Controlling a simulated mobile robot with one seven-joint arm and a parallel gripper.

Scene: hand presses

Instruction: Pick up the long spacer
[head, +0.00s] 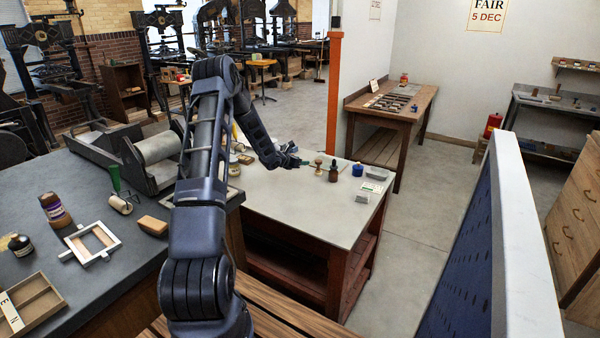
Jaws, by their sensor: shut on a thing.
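My gripper (291,158) is at the end of my arm, low over the far left part of the pale-topped table (290,206). It is small and dark in the head view. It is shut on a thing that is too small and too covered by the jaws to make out. I cannot pick out the long spacer for certain anywhere in view. A wooden-handled stamp (319,165) stands just right of my gripper, with a brown dropper bottle (333,172) beside it.
A blue jar (357,170) and a clear tray (375,187) are farther right on the table. The grey bench (120,262) at left holds a roller press (158,150), a white frame (92,243) and a wooden tray (30,303). The table's front middle is clear.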

